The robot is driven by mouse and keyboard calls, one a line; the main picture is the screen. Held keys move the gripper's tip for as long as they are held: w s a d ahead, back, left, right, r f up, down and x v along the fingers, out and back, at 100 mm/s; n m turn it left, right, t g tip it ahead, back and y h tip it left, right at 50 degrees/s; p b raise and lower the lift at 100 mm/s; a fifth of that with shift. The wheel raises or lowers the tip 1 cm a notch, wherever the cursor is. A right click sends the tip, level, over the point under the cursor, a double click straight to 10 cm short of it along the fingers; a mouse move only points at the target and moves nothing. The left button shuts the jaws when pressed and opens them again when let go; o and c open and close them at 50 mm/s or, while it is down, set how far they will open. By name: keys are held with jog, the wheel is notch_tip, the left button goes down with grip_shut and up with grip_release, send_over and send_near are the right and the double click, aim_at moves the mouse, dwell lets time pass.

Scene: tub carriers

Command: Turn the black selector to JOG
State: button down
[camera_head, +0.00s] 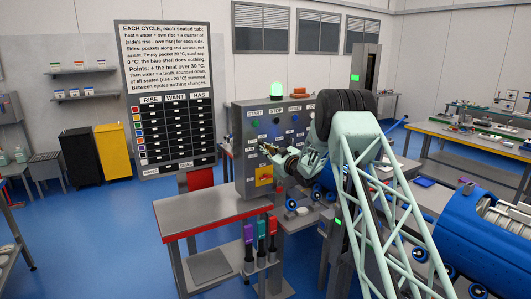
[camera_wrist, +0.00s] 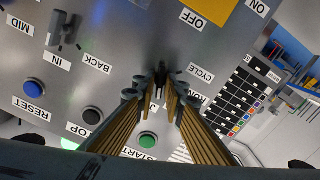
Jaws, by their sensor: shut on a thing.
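The black selector (camera_wrist: 162,75) shows as a small dark knob on the grey panel in the wrist view. My gripper (camera_wrist: 161,90) has its fingertips on either side of it and is shut on it. A CYCLE label is to its right, and a label starting with J, mostly hidden by the fingers, is below it. I cannot tell which label the knob points to. In the head view my gripper (camera_head: 266,149) touches the front of the grey control box (camera_head: 240,125), and the selector is hidden there.
The wrist view shows the green start button (camera_wrist: 147,140), a black button (camera_wrist: 92,117), the blue reset button (camera_wrist: 34,88) and another selector (camera_wrist: 66,32) by the BACK and IN labels. A yellow switch plate (camera_wrist: 211,12) is near the OFF label. A red-edged table (camera_head: 215,212) stands in front.

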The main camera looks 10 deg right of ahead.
jog(key=shift+m+b, duration=0.45)
jog(key=shift+m, duration=1.55)
jog(key=c, duration=2.7)
grip_release()
jog(key=shift+s+d, duration=0.1)
jog(key=v, duration=1.1)
jog(key=shift+s+d, duration=0.15)
jog(key=shift+s, duration=0.2)
